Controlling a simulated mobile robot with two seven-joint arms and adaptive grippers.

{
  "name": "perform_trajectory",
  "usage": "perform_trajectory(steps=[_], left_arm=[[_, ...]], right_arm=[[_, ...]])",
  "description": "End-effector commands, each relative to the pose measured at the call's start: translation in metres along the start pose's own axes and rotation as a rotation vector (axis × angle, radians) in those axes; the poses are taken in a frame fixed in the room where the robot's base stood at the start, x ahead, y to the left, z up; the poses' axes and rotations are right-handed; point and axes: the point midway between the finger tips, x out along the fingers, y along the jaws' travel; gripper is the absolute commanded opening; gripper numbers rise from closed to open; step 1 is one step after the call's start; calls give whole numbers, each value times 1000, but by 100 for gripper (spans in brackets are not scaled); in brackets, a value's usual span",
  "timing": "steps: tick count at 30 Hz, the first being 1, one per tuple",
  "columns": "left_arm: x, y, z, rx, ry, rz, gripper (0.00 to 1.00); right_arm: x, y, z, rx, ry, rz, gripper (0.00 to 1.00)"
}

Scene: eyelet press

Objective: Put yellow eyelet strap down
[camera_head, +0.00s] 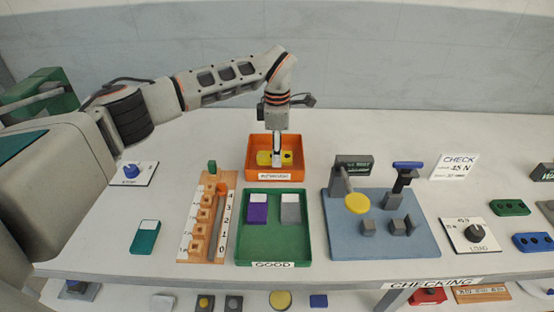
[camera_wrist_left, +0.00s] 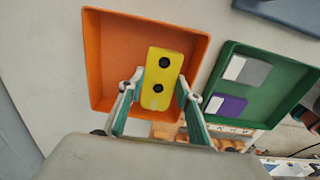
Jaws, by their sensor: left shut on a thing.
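The yellow eyelet strap (camera_head: 263,158) is a flat yellow plate with two dark holes. My left gripper (camera_head: 277,150) is shut on it from above, inside the outline of the orange tray (camera_head: 258,142). In the left wrist view the strap (camera_wrist_left: 160,74) lies between the two fingers (camera_wrist_left: 158,88), with the tray floor (camera_wrist_left: 115,45) behind it. I cannot tell whether the strap touches the tray floor. The label on the tray's front is too small to read. My right gripper is not in view.
The green GOOD tray (camera_head: 272,244) in front holds a purple piece (camera_head: 257,211) and a grey piece (camera_head: 291,211). A numbered wooden rack (camera_head: 205,225) stands left of it. A blue press base (camera_head: 385,245) is at right. The tabletop behind the orange tray is clear.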

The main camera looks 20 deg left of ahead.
Motion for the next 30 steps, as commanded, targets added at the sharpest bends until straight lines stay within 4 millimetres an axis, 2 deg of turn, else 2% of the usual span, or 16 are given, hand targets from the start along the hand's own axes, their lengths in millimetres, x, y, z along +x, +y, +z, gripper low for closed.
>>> perform_trajectory(steps=[3,6,18,19,30], left_arm=[[20,-1,0,0,0,-3,16],[30,-1,0,0,0,-3,16],[34,0,0,1,0,0,16],[34,0,0,1,0,0,41],[32,0,0,1,0,0,41]], right_arm=[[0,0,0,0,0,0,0],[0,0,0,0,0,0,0],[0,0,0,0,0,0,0],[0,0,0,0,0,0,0],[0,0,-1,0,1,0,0]])
